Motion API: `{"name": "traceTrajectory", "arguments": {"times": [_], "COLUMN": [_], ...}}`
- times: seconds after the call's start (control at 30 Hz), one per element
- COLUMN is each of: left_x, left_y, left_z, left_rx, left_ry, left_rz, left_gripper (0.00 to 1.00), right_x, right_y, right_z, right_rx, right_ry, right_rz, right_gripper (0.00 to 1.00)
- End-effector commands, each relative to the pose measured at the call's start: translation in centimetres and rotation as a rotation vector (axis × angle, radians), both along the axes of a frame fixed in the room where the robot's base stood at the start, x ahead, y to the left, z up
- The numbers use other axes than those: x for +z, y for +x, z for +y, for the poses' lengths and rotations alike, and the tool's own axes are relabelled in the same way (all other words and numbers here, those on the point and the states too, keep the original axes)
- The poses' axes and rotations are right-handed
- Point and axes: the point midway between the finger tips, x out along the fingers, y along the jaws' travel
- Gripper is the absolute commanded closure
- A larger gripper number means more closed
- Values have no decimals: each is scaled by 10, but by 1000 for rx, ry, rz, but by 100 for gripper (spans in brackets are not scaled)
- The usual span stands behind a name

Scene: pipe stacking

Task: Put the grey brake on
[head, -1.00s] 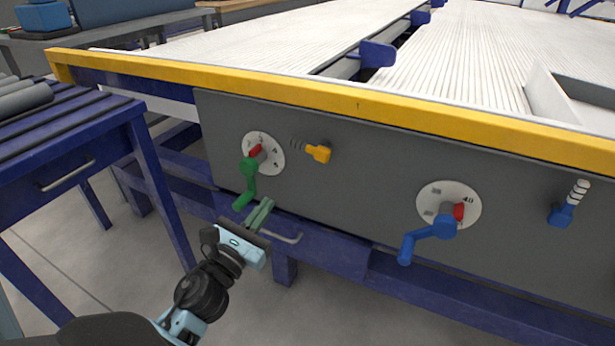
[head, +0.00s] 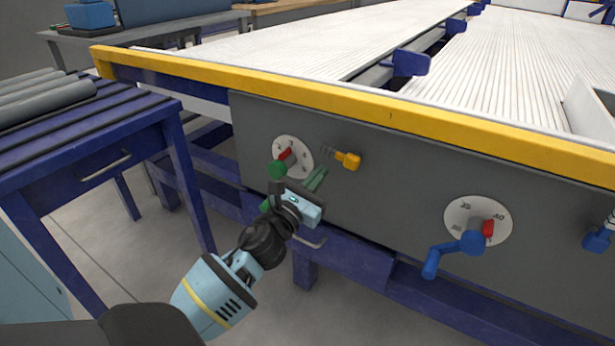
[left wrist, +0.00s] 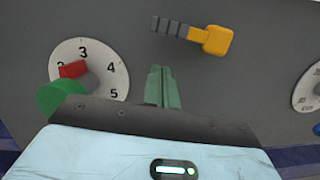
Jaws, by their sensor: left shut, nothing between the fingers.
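A yellow-ended lever (head: 347,160) with a dark grey ribbed stem sits on the grey panel beside the left dial (head: 293,157). In the left wrist view the lever (left wrist: 212,39) lies up and right of the fingertips, with its ribbed stem pointing left. A blue-ended lever (head: 597,240) is cut by the right edge of the head view. I cannot tell which one is the grey brake. My left gripper (head: 317,178) has its green fingers shut and empty, just below and left of the yellow lever, apart from it. My right gripper is not in view.
A green crank (head: 278,169) with a red pointer on the left dial is partly hidden by my left gripper. A blue crank (head: 460,246) stands out from the right dial. A yellow rail (head: 350,101) tops the panel. A blue roller table (head: 70,145) stands left.

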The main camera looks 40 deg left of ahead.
Motion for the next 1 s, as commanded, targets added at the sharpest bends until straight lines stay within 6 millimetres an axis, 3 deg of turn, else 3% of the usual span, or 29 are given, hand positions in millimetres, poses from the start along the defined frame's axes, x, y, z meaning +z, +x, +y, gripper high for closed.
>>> {"name": "traceTrajectory", "arguments": {"times": [0.03,0.2,1.0], "left_x": [12,24,31], "left_y": [0,0,0], "left_z": [-2,-4,-4], "left_rx": [-2,0,0], "left_ry": [4,2,57], "left_rz": [-4,-3,12], "left_gripper": [100,100,100], "right_x": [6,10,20], "right_y": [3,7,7], "right_z": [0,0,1], "right_rx": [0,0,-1], "right_ry": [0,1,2], "right_rz": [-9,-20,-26], "right_gripper": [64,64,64]}}
